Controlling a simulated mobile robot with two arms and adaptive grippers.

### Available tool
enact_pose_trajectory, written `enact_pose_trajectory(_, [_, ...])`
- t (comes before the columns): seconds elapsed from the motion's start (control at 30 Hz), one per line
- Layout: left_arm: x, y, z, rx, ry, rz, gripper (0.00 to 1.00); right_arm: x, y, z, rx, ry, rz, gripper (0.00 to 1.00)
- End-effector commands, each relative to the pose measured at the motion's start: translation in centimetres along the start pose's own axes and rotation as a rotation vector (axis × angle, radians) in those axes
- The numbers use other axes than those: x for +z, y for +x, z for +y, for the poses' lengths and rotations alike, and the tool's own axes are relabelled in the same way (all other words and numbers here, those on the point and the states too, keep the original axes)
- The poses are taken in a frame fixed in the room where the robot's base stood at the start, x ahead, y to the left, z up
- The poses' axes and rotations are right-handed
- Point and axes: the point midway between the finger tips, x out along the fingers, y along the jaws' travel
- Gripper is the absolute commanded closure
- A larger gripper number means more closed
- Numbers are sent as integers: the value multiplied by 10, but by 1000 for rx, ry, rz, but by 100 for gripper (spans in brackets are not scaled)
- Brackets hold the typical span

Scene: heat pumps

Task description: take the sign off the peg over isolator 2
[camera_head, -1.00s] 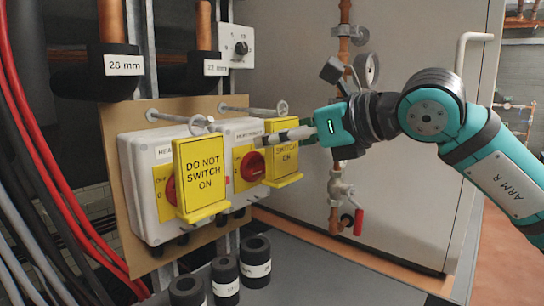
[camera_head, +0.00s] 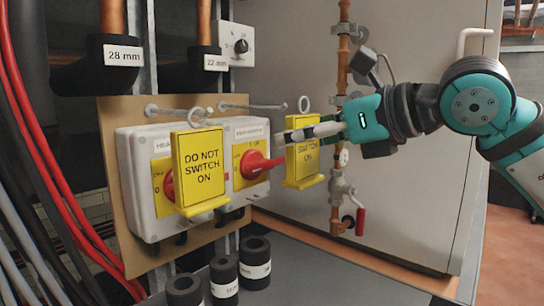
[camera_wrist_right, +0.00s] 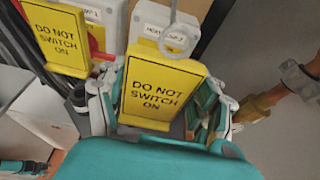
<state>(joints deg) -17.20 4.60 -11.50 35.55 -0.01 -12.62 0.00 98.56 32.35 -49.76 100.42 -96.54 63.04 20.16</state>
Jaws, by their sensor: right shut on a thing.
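The yellow "DO NOT SWITCH ON" sign (camera_head: 304,164) from the right isolator hangs upright in my right gripper (camera_head: 286,138), partly covered by its fingers. In the right wrist view the sign (camera_wrist_right: 160,92) sits between the two fingers of the gripper (camera_wrist_right: 163,100). Its grey ring (camera_head: 303,104) is level with the end of the right peg (camera_head: 250,107) and looks just beyond its tip; a small gap is hard to judge. The right isolator (camera_head: 240,135) shows its red handle (camera_head: 258,165) uncovered. My left gripper is not in view.
A second yellow sign (camera_head: 203,172) hangs from the left peg in front of the left isolator (camera_head: 138,200). Black pipe sleeves (camera_head: 224,278) stand below. A copper pipe with a red-handled valve (camera_head: 359,221) runs behind the held sign.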

Motion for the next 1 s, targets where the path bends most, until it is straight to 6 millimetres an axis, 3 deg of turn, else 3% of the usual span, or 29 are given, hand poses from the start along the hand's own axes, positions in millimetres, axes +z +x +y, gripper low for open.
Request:
enact_pose_trajectory(0.47, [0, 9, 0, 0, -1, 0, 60, -5, -17, 0, 0, -1, -1, 52])
enact_pose_trajectory(1.0, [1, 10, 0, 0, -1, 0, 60, -7, -17, 2, 4, -1, 1, 52])
